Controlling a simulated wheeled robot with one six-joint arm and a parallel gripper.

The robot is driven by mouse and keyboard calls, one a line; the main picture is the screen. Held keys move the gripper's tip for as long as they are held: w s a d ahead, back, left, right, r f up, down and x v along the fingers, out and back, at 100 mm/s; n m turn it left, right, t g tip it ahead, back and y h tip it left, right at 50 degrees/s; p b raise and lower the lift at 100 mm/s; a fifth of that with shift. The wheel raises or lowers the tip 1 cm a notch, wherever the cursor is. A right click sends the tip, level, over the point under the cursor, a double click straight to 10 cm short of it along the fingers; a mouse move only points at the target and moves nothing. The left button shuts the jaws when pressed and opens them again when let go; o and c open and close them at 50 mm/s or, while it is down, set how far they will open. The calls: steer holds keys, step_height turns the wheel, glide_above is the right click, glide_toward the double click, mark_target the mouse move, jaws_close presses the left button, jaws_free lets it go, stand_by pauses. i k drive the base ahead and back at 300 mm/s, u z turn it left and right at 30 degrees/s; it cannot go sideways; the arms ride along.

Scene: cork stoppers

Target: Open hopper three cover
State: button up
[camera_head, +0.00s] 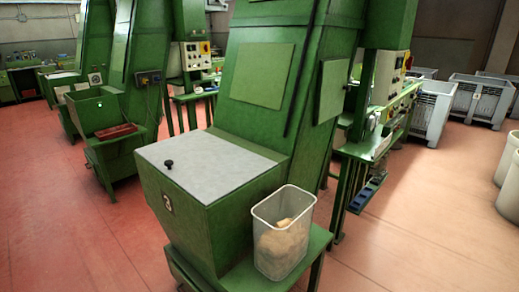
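The hopper (185,222) is a green metal box with a plate on its front face that seems to read 3. Its grey flat cover (215,160) lies over the top opening and looks closed. A small black knob (169,164) stands on the cover near its front left corner. The inside of the hopper is hidden under the cover. My gripper is not in view.
A clear plastic bin (283,235) holding tan pieces stands on a green ledge right of the hopper. A tall green housing (275,80) rises behind the cover. Another green machine (95,110) stands back left. Red floor (75,235) is free at left.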

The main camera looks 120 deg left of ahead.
mark_target(209, 167)
steer(key=u, duration=4.45)
steer(key=k, duration=1.2)
steer(key=u, duration=0.8)
steer(key=i, duration=1.35)
steer(key=z, duration=1)
steer(key=i, duration=0.75)
steer(key=z, duration=0.55)
